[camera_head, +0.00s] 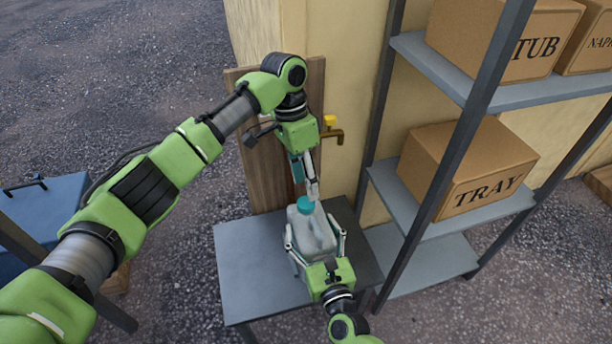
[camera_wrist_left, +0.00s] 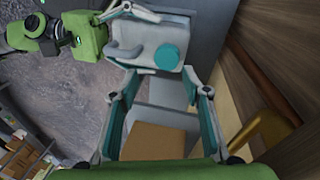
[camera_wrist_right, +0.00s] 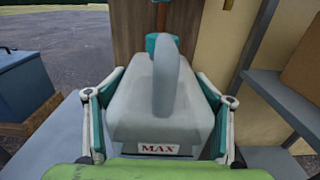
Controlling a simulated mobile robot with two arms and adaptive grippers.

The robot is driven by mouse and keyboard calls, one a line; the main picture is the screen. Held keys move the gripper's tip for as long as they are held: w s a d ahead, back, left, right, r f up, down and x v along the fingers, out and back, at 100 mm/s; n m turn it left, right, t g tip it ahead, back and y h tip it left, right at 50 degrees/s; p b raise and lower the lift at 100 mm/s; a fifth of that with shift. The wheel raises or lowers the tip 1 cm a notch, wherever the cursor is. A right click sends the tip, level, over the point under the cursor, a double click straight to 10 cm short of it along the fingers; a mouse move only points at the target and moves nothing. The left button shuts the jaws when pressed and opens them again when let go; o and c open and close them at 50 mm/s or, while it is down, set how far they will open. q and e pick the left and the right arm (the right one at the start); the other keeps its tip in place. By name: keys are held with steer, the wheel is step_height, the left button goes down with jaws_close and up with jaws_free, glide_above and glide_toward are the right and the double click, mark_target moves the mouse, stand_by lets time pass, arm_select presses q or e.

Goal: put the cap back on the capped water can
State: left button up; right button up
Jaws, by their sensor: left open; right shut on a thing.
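The water can (camera_head: 318,236) is a pale grey jug with a handle, standing upright on a small grey table (camera_head: 245,262). In the right wrist view the can (camera_wrist_right: 150,108) shows a MAX label. A teal cap (camera_head: 306,204) sits at the top of its neck; it also shows in the left wrist view (camera_wrist_left: 167,57). Whether it is fully seated I cannot tell. My right gripper (camera_head: 314,237) is shut on the can's body, a finger on each side. My left gripper (camera_head: 312,188) is open and empty, pointing down just above the cap, apparently not touching it.
A brass tap (camera_head: 333,135) with a yellow handle sticks out before a wooden board (camera_head: 262,170) behind the table. A metal shelf (camera_head: 470,210) with a TRAY box (camera_head: 465,165) stands close on the right. The table's left part is bare.

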mark_target(306, 203)
arm_select(q)
steer(key=n, duration=0.3)
steer(key=shift+r+n+y, duration=0.25)
steer(key=shift+n+y, duration=0.05)
steer(key=shift+n, duration=0.1)
steer(key=n, duration=0.3)
steer(key=shift+r+n+t, duration=0.2)
steer(key=shift+n+t, duration=0.1)
steer(key=shift+t, duration=0.1)
steer(key=n, duration=0.3)
steer(key=shift+s+d+r+n+y, duration=0.1)
steer(key=shift+r+n+y, duration=0.05)
steer(key=shift+n+y, duration=0.2)
steer(key=n, duration=0.4)
steer(key=shift+s+r+n+t+y, duration=0.1)
steer(key=shift+r+n+t+y, duration=0.15)
steer(key=shift+n+t, duration=0.15)
steer(key=shift+f, duration=4.05)
